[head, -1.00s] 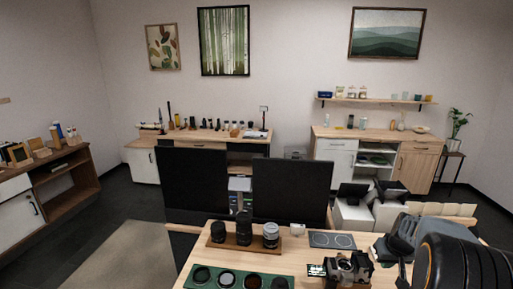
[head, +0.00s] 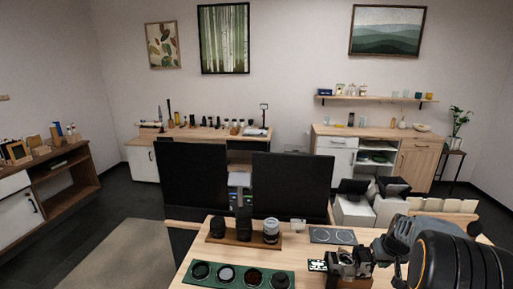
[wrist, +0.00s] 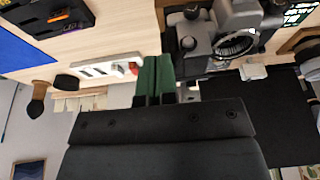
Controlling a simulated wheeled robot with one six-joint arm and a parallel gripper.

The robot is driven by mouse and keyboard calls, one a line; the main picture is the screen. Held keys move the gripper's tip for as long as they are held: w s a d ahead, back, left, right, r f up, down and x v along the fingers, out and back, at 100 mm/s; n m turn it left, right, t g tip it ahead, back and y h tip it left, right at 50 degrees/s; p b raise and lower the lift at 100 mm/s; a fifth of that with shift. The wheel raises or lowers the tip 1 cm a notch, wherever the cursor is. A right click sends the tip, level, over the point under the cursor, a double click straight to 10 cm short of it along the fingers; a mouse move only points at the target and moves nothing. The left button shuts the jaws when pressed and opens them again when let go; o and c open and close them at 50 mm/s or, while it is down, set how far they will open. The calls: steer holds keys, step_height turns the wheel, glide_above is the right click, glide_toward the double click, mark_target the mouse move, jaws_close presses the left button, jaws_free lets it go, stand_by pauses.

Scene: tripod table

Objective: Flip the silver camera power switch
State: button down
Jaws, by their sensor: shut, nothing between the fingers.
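The silver camera (head: 350,264) stands near the front right of the wooden table, partly cropped by the lower edge in the head view. In the wrist view the camera (wrist: 222,30) is at the top, with its round lens mount and a dark dial facing me. I cannot pick out the power switch. My gripper (wrist: 155,78) shows in the wrist view as two green-tipped fingers, shut together and empty. The fingertips appear just left of the camera's side; I cannot tell whether they touch it. In the head view the fingers are hidden behind my arm.
A wooden lens stand (head: 243,244) and a green filter tray (head: 236,283) lie left of the camera, with monitors (head: 290,187) behind. A grey mat with ring outlines (head: 333,236) lies behind the camera. The wrist view shows a white strip with a red switch (wrist: 105,69).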

steer(key=shift+w+a, duration=0.1)
steer(key=shift+a, duration=0.6)
steer(key=shift+d, duration=0.2)
steer(key=shift+d+r, duration=0.1)
steer(key=shift+d, duration=0.35)
steer(key=p+v, duration=0.2)
steer(key=v, duration=0.4)
steer(key=shift+p, duration=0.35)
